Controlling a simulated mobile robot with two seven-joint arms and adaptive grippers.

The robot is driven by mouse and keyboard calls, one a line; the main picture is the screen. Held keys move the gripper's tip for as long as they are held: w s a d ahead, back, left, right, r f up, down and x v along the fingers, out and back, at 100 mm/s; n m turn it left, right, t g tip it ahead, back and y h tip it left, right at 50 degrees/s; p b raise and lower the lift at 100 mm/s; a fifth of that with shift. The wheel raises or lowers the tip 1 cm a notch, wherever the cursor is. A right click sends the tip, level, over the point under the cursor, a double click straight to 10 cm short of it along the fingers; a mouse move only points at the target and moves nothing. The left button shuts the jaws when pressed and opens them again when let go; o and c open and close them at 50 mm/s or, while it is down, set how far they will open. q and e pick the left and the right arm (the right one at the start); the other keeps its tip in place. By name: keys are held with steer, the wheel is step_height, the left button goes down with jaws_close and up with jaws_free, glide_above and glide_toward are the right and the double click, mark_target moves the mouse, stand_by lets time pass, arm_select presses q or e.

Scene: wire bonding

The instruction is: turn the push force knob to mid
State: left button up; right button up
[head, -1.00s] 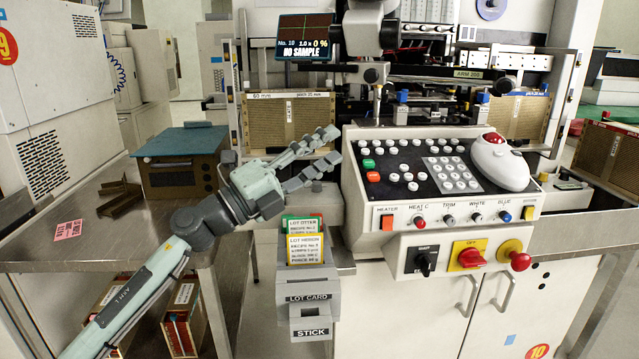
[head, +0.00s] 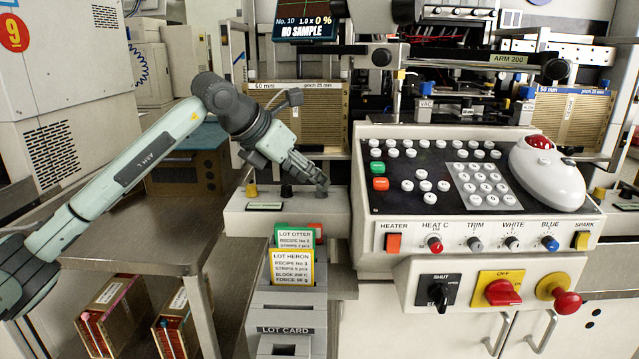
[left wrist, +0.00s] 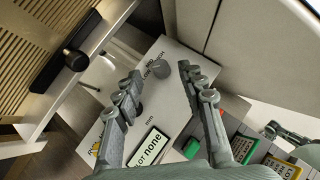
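A pale control panel (head: 235,212) stands left of the main console. In the left wrist view it shows a small grey knob (left wrist: 161,70) with dark lettering beside it, in which "HIGH" seems to stand. I cannot tell the knob's pointer direction. My left gripper (head: 321,184) reaches down over the panel's right end and largely hides the knob there. In the left wrist view my left gripper (left wrist: 158,75) is open, its fingers either side of the knob. I see no clear contact.
A yellow knob (head: 251,190) and a dark knob (head: 286,191) stand on the panel's left part. Lot cards (head: 293,268) sit in a holder in front. The console (head: 480,232) with buttons and a white mouse (head: 550,178) is close on the right.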

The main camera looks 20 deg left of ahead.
arm_select(q)
steer(key=shift+x, duration=1.7)
steer(key=shift+c, duration=0.2)
jaws_close()
